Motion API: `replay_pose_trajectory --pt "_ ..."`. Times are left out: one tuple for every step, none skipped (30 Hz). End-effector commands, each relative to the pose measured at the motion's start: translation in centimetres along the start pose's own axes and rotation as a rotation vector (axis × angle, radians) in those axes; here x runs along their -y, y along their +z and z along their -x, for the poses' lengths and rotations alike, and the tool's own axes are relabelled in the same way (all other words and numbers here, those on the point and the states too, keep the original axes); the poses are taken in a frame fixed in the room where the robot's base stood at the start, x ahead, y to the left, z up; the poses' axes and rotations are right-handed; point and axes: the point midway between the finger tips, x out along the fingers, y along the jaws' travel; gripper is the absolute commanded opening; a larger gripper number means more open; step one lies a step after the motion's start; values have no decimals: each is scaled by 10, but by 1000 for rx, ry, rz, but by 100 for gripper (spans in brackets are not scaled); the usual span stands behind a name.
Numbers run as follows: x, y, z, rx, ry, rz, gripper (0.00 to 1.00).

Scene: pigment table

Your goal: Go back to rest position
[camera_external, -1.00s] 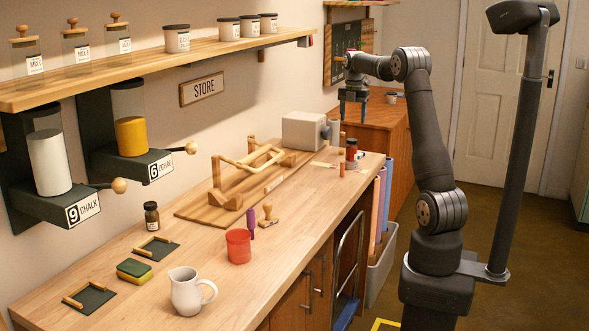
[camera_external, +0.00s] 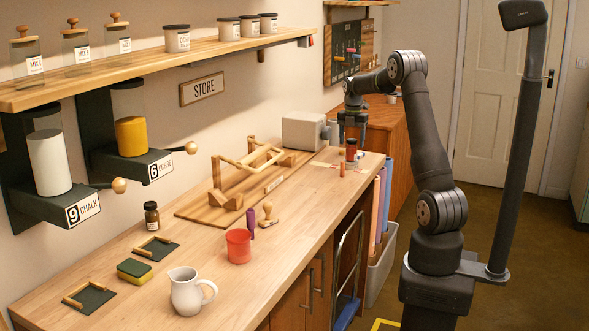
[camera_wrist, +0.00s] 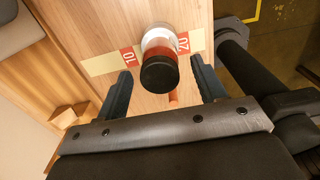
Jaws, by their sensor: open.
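My gripper (camera_external: 352,127) is open above the far end of the wooden workbench (camera_external: 310,215). It is just above a small jar (camera_external: 351,153) with a dark lid and a reddish body. In the wrist view, the jar (camera_wrist: 160,63) appears between my two spread fingers, with no finger visibly closed on it. The jar stands on or beside a pale strip (camera_wrist: 100,65) with red marks reading 10 and 20. The exact height gap between the fingertips and lid is hard to tell.
A grey box-like device (camera_external: 303,130) stands left of my gripper, near the wall. A wooden frame (camera_external: 245,170), red cup (camera_external: 238,246) and white jug (camera_external: 187,292) stand nearer. A shelf (camera_external: 150,74) runs above the bench. The floor (camera_external: 520,240) at right is mostly clear.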

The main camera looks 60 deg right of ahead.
Motion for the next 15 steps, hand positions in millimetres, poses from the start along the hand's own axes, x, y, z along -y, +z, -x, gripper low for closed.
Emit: replay_pose_trajectory --pt "0 0 4 0 0 0 64" --pt "0 0 6 0 0 0 64" --pt "0 0 8 -1 -1 0 64" --pt "0 0 9 -1 -1 0 64" --pt "0 0 10 -2 -1 0 64" --pt "0 0 11 -2 -2 0 64" --pt "0 0 12 -2 -2 0 64" --pt "0 0 12 -2 -2 0 64" --pt "0 0 12 -2 -2 0 64" --pt "0 0 12 -2 -2 0 64" --pt "0 0 12 -2 -2 0 64" --pt "0 0 12 -2 -2 0 64" --pt "0 0 12 -2 -2 0 64" --pt "0 0 12 -2 -1 0 64" --pt "0 0 12 -2 -1 0 64"
